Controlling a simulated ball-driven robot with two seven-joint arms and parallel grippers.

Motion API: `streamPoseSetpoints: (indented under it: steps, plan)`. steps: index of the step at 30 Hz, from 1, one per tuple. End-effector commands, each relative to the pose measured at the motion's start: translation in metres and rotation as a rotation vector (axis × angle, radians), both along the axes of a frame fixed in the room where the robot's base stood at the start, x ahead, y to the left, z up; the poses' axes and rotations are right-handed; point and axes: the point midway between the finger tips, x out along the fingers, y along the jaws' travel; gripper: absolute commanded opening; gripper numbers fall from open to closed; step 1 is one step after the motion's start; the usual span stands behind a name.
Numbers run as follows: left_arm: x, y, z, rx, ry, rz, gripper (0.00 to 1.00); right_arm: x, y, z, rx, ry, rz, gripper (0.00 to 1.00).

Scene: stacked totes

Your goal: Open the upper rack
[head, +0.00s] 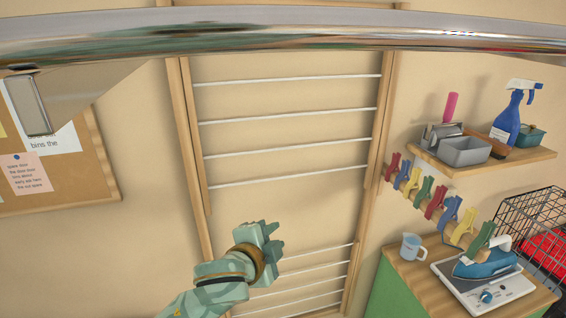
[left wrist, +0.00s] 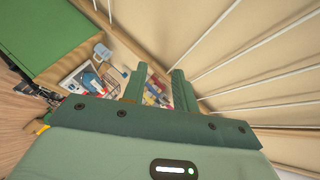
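The upper rack (head: 378,125) is a wooden frame with several white rods on the beige wall, in the middle of the head view. It looks close to flat against the wall. A lower rack (head: 350,275) with similar rods sits below it. My left gripper (head: 277,237) is in front of the wall, just below the upper rack's bottom end and over the top of the lower rack. In the left wrist view my left gripper (left wrist: 159,72) has its two fingers apart with nothing between them. White rods (left wrist: 250,52) run to the right of the fingers there. My right gripper is not seen.
A shiny metal rail (head: 280,32) crosses the top of the head view. At the right are a wooden shelf (head: 490,165), coloured pegs (head: 435,203), a cabinet (head: 400,290) with a blue iron (head: 482,264), and a wire crate (head: 535,220). A corkboard (head: 85,175) hangs at the left.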

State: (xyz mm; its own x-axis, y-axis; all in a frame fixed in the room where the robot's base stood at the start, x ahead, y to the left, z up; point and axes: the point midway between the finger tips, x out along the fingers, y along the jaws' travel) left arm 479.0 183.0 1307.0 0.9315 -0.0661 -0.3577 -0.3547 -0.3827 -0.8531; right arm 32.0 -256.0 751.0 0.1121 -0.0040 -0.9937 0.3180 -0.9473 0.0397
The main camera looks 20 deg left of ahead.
Motion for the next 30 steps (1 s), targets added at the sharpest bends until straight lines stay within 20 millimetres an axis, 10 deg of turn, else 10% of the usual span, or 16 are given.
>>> streamPoseSetpoints:
  steps: [7,15,30]
  plan:
    - [0.104,-0.010,0.161,0.268,-0.317,-0.220,0.29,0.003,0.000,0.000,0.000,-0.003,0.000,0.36]
    - [0.140,0.045,0.316,0.461,-0.518,-0.208,0.29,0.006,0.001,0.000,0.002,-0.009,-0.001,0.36]
    - [0.194,0.051,0.366,0.490,-0.563,-0.187,0.29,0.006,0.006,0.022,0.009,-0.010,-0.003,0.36]
